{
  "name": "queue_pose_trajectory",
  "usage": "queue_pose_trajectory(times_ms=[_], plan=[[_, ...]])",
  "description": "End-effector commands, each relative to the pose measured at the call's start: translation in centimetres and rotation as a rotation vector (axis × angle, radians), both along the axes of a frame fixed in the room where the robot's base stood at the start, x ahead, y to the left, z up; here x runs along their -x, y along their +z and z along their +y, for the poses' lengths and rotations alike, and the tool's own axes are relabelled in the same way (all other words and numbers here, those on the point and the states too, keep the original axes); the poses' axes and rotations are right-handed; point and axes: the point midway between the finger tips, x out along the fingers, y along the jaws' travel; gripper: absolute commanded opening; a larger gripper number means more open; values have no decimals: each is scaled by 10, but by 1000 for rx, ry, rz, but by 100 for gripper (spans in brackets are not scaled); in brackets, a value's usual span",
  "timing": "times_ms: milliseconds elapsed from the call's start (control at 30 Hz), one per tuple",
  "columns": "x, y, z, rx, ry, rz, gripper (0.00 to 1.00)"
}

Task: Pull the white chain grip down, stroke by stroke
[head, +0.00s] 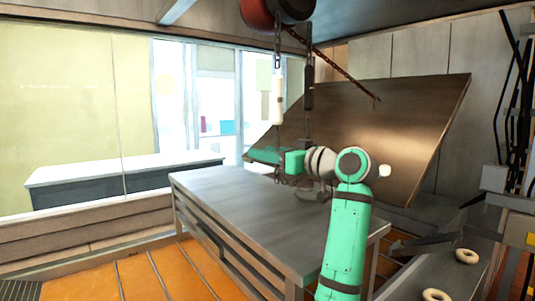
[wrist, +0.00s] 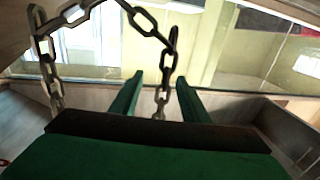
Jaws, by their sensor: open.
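The white chain grip (head: 277,100) hangs upright on a chain below the hoist, left of a similar black grip (head: 309,88). In the head view my gripper (head: 262,155) is below both grips, above the table, pointing left. In the wrist view my gripper (wrist: 159,80) is open, its two green fingers apart. A length of steel chain (wrist: 160,95) hangs in the gap between them as seen from the wrist; contact cannot be told. This chain loops up and over to a second strand at left (wrist: 50,70). The white grip is not visible in the wrist view.
A red and black hoist (head: 272,12) hangs overhead, with a rusty chain (head: 345,72) running to a large tilted brown panel (head: 400,125). Rings (head: 466,256) lie on a bench at right. Windows are behind.

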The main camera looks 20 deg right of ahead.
Motion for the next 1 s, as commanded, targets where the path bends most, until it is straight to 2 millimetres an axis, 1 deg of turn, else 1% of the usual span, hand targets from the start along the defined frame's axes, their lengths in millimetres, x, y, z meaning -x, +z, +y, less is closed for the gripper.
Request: queue_pose_trajectory(times_ms=[167, 267, 500, 700, 833, 1000], plan=[[8, 1, -5, 1, -1, -3, 42], [21, 1, -13, 2, -2, -3, 42], [58, 0, -34, 0, 2, -1, 42], [83, 0, -52, -1, -3, -1, 42], [90, 0, -58, 0, -3, 0, 42], [92, 0, -59, 1, -3, 1, 42]])
